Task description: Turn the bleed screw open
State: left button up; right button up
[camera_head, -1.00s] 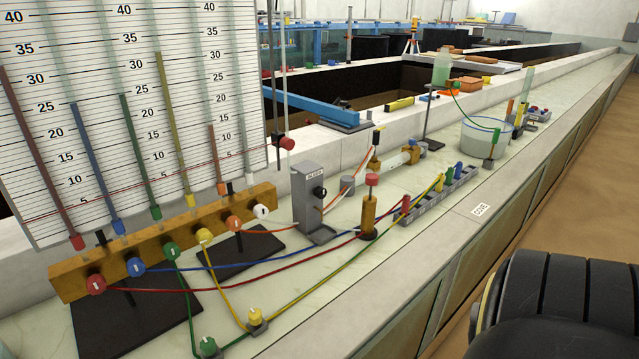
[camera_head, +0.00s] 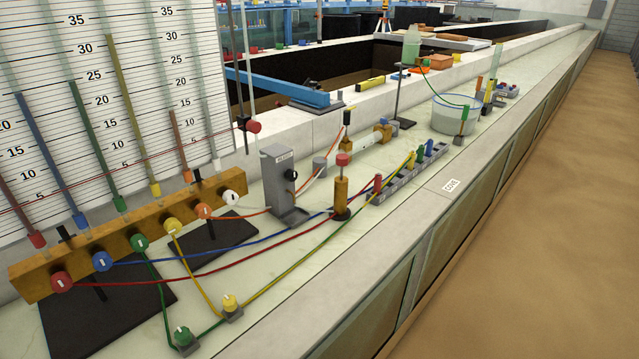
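A grey upright block (camera_head: 277,185) stands on the pale bench top, left of the picture's middle. A small label (camera_head: 285,156) near its top seems to read "BLEED", though it is tiny. A round black knob (camera_head: 291,174), which looks like the bleed screw, sticks out of the block's right side. I cannot tell how far it is turned. An orange tube and a blue tube pass close to the block. Neither of my grippers is in view.
A brass manifold (camera_head: 130,235) with several coloured knobs and tubes runs along the left. A brass post with a red cap (camera_head: 343,160) stands right of the block. A rack of coloured plugs (camera_head: 408,175) and a water beaker (camera_head: 455,115) lie beyond. The right-hand floor (camera_head: 520,200) is clear.

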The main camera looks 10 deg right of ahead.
aim_at(290, 174)
jog(key=z, duration=1.95)
jog(key=i, duration=1.65)
jog(key=u, duration=2.85)
